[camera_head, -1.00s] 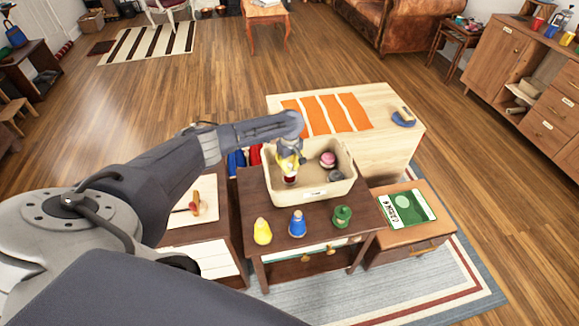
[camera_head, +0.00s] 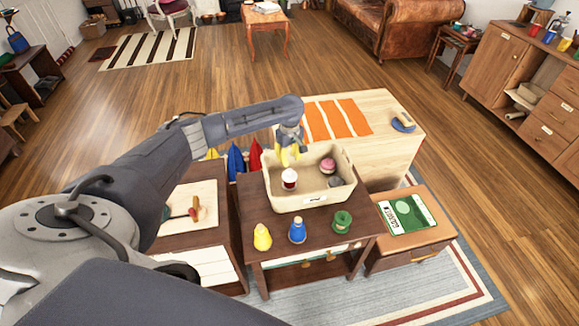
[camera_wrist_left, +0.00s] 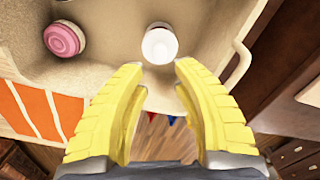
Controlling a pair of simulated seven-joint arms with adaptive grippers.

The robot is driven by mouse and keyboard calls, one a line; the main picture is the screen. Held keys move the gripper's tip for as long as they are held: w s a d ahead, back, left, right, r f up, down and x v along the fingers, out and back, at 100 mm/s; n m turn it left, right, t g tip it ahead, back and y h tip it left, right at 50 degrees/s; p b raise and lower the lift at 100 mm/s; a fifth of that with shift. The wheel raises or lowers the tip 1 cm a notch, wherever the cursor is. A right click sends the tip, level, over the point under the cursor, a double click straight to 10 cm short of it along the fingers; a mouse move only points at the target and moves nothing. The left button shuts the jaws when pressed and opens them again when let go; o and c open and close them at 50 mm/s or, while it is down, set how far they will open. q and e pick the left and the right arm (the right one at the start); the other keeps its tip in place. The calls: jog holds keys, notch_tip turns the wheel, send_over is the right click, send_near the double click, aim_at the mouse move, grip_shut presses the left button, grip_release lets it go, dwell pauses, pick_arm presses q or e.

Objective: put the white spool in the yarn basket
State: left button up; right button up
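The white spool (camera_head: 289,176), with a dark red lower part, sits inside the beige yarn basket (camera_head: 288,204), toward its left side. In the left wrist view the white spool (camera_wrist_left: 160,45) lies just beyond my fingertips, apart from them. My left gripper (camera_head: 289,158) has yellow fingers and is above the basket's back left part, behind the spool. In the left wrist view its fingers (camera_wrist_left: 160,72) are spread with nothing between them. My right gripper is not in view.
A pink item (camera_head: 328,165) and a grey item (camera_head: 335,182) lie in the basket's right part. Yellow (camera_head: 262,236), blue (camera_head: 297,229) and green (camera_head: 342,222) pieces stand in front of it on the dark table (camera_head: 280,257). A light wooden surface with orange strips (camera_head: 338,118) is behind.

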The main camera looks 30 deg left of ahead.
pick_arm(q)
jog(key=shift+r, duration=2)
